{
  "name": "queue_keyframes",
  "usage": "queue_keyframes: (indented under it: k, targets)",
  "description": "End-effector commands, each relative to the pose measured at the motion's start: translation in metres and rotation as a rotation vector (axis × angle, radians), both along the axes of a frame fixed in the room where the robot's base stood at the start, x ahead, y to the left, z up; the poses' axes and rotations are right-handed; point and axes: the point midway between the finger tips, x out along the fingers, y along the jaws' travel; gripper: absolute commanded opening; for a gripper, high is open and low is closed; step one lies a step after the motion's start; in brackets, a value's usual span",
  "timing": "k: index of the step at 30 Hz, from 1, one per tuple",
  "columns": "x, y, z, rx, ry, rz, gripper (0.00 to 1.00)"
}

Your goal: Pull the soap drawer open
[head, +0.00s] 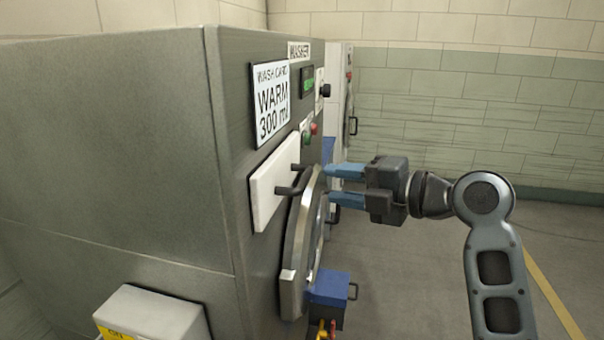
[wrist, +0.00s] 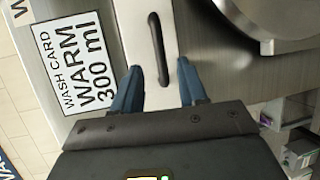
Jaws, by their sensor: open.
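The soap drawer (head: 273,185) is a white panel on the front of the grey washer (head: 225,120), flush with it as far as I can see. Its dark bar handle (head: 293,182) sticks out from the panel. In the wrist view the drawer (wrist: 130,22) runs up the middle, and the handle (wrist: 158,50) lies lengthwise ahead of the fingers. My gripper (head: 330,184) is open, its blue fingers pointing at the washer front. In the wrist view my gripper (wrist: 158,82) has one finger on each side of the handle's line. Whether the fingers touch the handle is not clear.
The round door (head: 297,245) sits just below the drawer. A wash card (head: 270,105) reading "WARM 300 ml" is above it. A blue box (head: 330,288) with a handle stands low beyond the door. Open floor (head: 420,290) lies right of the washer.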

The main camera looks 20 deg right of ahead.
Motion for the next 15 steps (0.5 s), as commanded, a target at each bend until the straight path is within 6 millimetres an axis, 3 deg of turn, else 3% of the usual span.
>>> queue_keyframes:
  k: [15]
  targets:
    - [0.056, 0.035, -0.011, -0.001, 0.001, 0.003, 0.42]
